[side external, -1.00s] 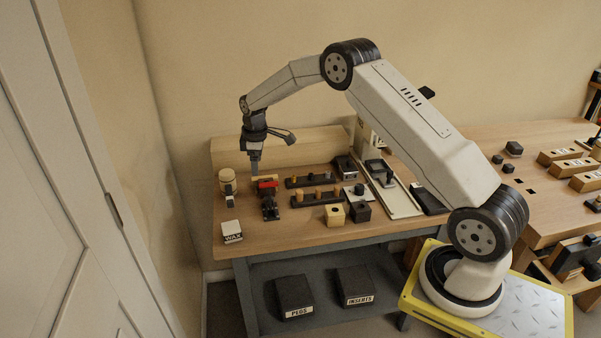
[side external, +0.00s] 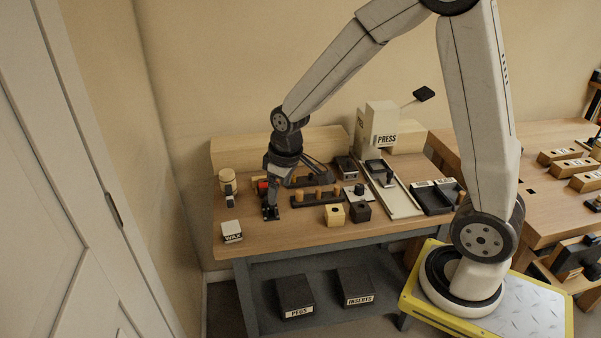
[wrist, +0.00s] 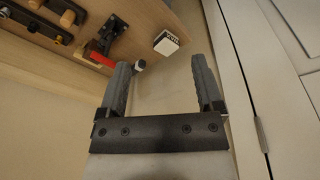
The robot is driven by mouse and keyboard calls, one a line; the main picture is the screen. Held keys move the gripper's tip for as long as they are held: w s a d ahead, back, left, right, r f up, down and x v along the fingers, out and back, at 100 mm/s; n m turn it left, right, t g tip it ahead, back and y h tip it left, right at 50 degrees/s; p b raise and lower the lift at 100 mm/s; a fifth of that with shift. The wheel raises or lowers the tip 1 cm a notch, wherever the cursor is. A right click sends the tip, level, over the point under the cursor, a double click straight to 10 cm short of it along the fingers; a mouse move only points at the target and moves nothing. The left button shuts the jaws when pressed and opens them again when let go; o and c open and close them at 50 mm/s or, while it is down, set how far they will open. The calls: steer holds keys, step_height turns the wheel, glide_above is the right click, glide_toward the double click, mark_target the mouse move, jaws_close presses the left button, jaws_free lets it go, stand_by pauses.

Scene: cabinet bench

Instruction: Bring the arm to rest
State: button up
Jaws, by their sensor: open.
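My gripper (side external: 273,190) hangs from the bent arm over the front left part of the bench, just above the small black clamp (side external: 270,213). In the wrist view my gripper (wrist: 160,75) has its two grey fingers wide apart, with nothing held between them. The clamp with its red handle (wrist: 104,59) lies to the left of the fingers in that view. In the side view my wrist partly hides the red part. I cannot tell the exact height of the fingertips above the bench.
A white WAX block (side external: 231,231) sits near the bench's front left edge. A cream cylinder (side external: 227,180) stands behind it. Peg racks (side external: 317,197), two small blocks (side external: 335,215) and a press (side external: 382,130) stand to the right. A wall and white door (side external: 70,180) are left.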

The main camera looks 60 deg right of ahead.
steer(key=s+a+m, duration=0.2)
steer(key=s+a, duration=0.1)
steer(key=s, duration=0.8)
steer(key=shift+f+t, duration=0.25)
steer(key=shift+t, duration=0.05)
